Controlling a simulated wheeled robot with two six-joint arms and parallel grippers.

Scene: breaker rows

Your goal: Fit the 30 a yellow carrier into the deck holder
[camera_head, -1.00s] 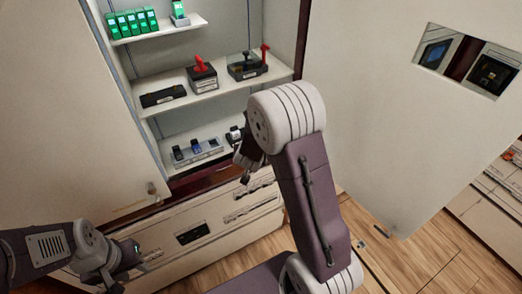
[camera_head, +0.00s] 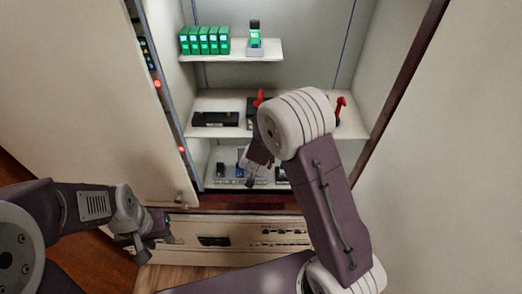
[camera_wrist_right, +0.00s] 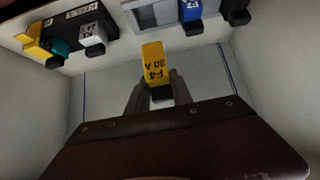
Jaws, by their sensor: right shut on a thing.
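The yellow carrier (camera_wrist_right: 153,62), marked "30 A", is between the fingers of my right gripper (camera_wrist_right: 159,92) in the right wrist view. My right gripper is shut on it, and its black lower end shows between the fingertips. A grey holder (camera_wrist_right: 146,14) with a recessed face shows just beyond the carrier, apart from it. In the head view my right gripper (camera_head: 256,170) is at the cabinet's lowest shelf, partly hidden by my arm. My left gripper (camera_head: 150,240) is low at the left, away from the shelves; its jaw opening is unclear.
Blue (camera_wrist_right: 191,11), white (camera_wrist_right: 93,36) and teal (camera_wrist_right: 60,48) carriers flank the holder. The middle shelf (camera_head: 215,132) holds a black block (camera_head: 215,119) and red-handled switches. Green breakers (camera_head: 204,42) stand on the top shelf. Cabinet walls and a door bound the space.

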